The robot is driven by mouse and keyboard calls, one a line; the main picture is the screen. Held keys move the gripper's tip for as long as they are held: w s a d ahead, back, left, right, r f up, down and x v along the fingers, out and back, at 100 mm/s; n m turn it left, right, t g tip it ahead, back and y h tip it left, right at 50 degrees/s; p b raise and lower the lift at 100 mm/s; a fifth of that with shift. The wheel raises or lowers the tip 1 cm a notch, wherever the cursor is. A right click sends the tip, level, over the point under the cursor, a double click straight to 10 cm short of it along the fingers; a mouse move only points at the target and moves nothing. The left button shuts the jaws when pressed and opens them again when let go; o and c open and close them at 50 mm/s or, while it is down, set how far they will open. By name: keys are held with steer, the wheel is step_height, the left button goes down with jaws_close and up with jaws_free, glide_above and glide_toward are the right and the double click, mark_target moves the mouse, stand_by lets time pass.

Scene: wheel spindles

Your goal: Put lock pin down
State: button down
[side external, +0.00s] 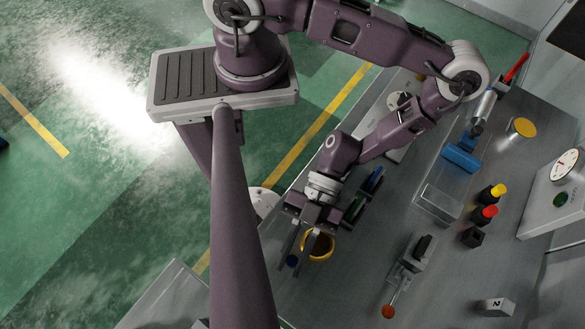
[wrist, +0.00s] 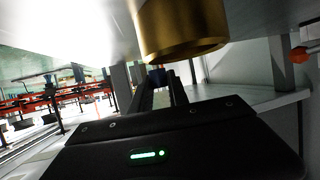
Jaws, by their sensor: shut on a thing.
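My gripper (side external: 294,266) reaches down over the left part of the grey bench. A small dark blue piece, which I take to be the lock pin (side external: 292,261), sits between its fingertips, and my gripper is shut on it. The lock pin also shows as a dark blue bit between the fingers in the wrist view (wrist: 157,78). Most of it is hidden by the fingers, and I cannot tell whether it touches the bench. A large brass cylinder (wrist: 180,30) fills the top of the wrist view, close to the fingers.
A lever clamp with an orange knob (side external: 388,311) stands right of my gripper. A clear box (side external: 438,203), a blue block (side external: 461,158), yellow (side external: 498,190) and red (side external: 490,211) capped parts and a block marked 2 (side external: 495,306) stand farther right. Bare bench lies between them.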

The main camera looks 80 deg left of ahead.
steer(key=c, duration=1.3)
jaws_free()
